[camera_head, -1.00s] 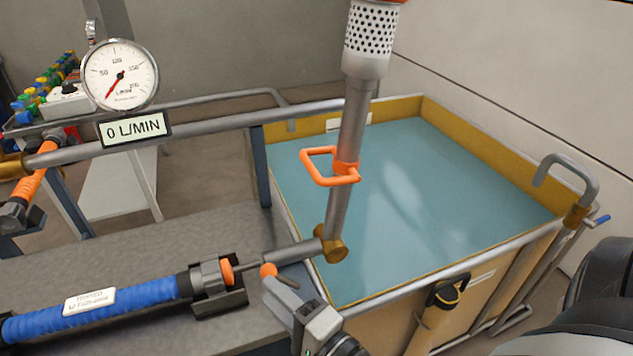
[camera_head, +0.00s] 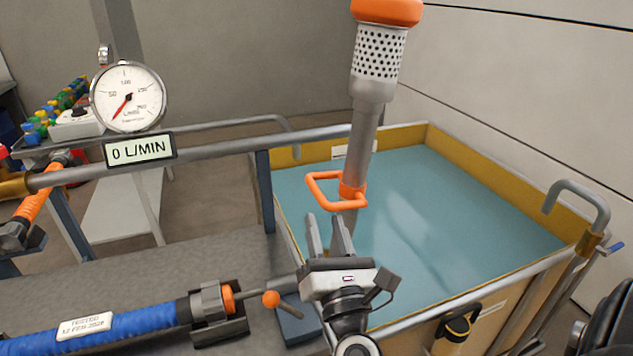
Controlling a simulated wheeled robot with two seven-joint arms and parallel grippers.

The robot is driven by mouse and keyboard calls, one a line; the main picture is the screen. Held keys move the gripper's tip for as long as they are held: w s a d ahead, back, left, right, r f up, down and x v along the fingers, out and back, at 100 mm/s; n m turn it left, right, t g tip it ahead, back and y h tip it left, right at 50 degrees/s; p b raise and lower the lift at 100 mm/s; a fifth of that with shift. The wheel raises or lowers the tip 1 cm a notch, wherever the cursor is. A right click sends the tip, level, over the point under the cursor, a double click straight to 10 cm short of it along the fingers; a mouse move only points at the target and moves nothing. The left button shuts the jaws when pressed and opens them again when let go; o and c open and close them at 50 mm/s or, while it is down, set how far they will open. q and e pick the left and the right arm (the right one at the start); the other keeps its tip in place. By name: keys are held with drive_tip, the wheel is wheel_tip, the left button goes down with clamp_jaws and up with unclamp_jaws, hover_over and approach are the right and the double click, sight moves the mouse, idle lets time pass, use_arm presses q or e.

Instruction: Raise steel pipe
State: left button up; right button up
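The grey steel pipe (camera_head: 363,135) stands nearly upright, tilted slightly right, over the near left side of the water tank. A perforated strainer (camera_head: 378,55) with an orange cap sits at its top. An orange loop handle (camera_head: 324,191) is clamped around the pipe and sticks out to the left. My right gripper (camera_head: 327,222) is just below the handle, fingers pointing up and apart, with nothing seen between them. It hides the pipe's lower end and elbow. My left gripper is out of view.
The blue-water tank (camera_head: 290,153) with yellow inner walls fills the right. A blue hose (camera_head: 130,324) with an orange-knobbed lever (camera_head: 271,298) lies on the grey bench. The flow gauge (camera_head: 128,98) stands above a 0 L/MIN sign. A bent pipe (camera_head: 590,195) hooks over the tank's right rim.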

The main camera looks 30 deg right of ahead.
sight(317, 189)
drive_tip(key=p+x, duration=0.2)
drive_tip(key=x, duration=0.5)
drive_tip(key=shift+w+d, duration=0.1)
drive_tip(key=shift+w, duration=0.1)
clamp_jaws()
